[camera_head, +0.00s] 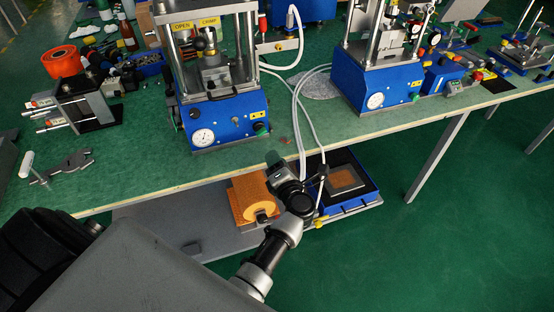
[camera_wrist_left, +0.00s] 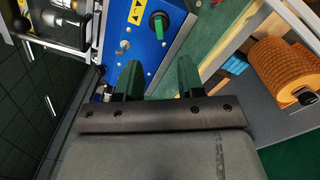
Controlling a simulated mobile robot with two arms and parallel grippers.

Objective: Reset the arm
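My left gripper (camera_head: 274,158) is in front of the bench's front edge, just right of the blue crimping press (camera_head: 228,120). In the left wrist view, its two fingers (camera_wrist_left: 160,76) stand apart with nothing between them, so it is open. Beyond them is the press's blue panel with a green knob (camera_wrist_left: 157,24). My right gripper is not in view.
The green bench (camera_head: 130,170) carries a second blue press (camera_head: 375,88) and a clamp fixture (camera_head: 85,105). A toggle clamp (camera_head: 68,165) lies near its front edge. Below are an orange roll (camera_head: 250,197) and a blue tray (camera_head: 368,200). Floor at right is clear.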

